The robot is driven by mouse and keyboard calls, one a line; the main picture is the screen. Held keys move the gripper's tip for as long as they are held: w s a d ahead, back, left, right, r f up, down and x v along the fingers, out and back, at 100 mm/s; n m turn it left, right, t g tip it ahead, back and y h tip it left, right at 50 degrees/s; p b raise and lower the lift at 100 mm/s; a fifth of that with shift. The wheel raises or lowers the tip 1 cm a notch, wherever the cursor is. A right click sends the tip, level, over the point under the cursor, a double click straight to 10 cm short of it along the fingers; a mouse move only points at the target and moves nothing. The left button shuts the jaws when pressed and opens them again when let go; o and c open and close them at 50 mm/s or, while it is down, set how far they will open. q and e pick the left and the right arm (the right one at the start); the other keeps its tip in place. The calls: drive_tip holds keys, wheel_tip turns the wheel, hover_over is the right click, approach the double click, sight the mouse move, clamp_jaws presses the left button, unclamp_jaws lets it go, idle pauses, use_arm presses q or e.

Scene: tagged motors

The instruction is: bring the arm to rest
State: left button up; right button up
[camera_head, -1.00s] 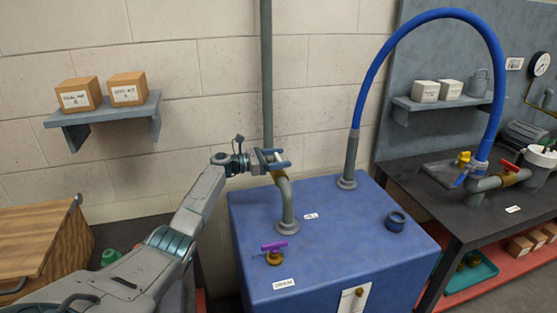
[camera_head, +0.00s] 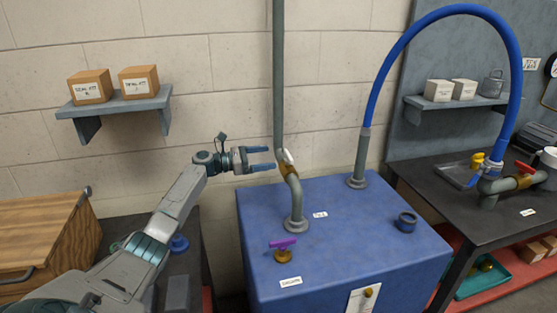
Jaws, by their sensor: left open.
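My left arm reaches in from the lower left. My left gripper (camera_head: 262,159) is open and empty, its two blue fingers pointing right. It hangs in the air just left of the grey pipe (camera_head: 294,200) that rises from the blue tank (camera_head: 345,235). A white-handled brass valve (camera_head: 288,163) sits on that pipe, apart from the fingertips. My right gripper is not in view.
A grey wall shelf (camera_head: 115,106) holds two labelled boxes. A purple-handled valve (camera_head: 283,246) stands on the tank. A blue hose (camera_head: 385,75) arches from the tank to the dark bench (camera_head: 465,215) at right. A wooden box (camera_head: 45,235) stands lower left.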

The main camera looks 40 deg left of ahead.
use_arm(q)
drive_tip(key=shift+v, duration=1.15)
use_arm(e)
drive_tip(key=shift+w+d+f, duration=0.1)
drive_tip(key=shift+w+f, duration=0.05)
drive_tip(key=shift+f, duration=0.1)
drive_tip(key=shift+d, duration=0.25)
